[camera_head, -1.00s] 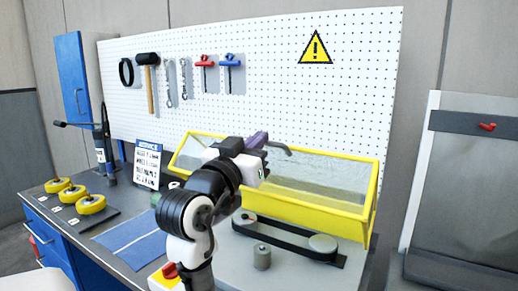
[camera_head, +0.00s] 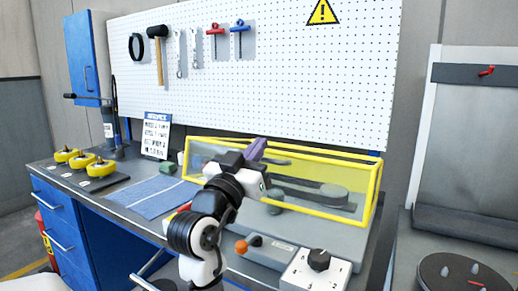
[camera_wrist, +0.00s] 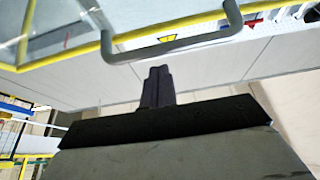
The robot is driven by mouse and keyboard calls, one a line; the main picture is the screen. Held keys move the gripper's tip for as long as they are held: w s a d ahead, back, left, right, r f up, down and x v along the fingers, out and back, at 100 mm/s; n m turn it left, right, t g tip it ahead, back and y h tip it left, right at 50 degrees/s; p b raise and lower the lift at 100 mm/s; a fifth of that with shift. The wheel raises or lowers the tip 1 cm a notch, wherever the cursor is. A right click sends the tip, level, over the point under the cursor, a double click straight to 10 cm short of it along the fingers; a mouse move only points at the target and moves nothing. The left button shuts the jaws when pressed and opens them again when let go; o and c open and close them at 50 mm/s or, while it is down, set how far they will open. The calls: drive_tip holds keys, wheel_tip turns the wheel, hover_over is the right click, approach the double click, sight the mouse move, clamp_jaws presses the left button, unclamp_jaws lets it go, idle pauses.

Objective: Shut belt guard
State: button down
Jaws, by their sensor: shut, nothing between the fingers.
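The belt guard (camera_head: 374,187), a yellow frame with clear panels, is down over the belt (camera_head: 300,193) and grey pulley (camera_head: 334,192) in the head view. I cannot tell whether its lower front edge fully touches the base. My gripper (camera_head: 257,149) is shut and empty at the guard's upper front, by its grey handle. In the wrist view, my shut fingers (camera_wrist: 157,84) point toward the grey handle (camera_wrist: 178,46) on the yellow rail (camera_wrist: 52,53). A gap shows between fingertips and handle.
A control box with a black knob (camera_head: 319,260) and an orange-knobbed lever (camera_head: 242,247) stand in front of the guard. Yellow wheels (camera_head: 82,160) and a blue mat (camera_head: 152,195) lie to the left. A pegboard (camera_head: 300,80) stands behind.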

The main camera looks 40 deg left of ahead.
drive_tip(key=shift+s+d+f+b, duration=0.1)
drive_tip(key=shift+s+f+b, duration=0.1)
drive_tip(key=shift+f+b, duration=0.5)
drive_tip(key=shift+s+d+f+b, duration=0.1)
drive_tip(key=shift+s+f+b, duration=0.15)
drive_tip(key=shift+f, duration=0.75)
drive_tip(key=shift+r, duration=0.15)
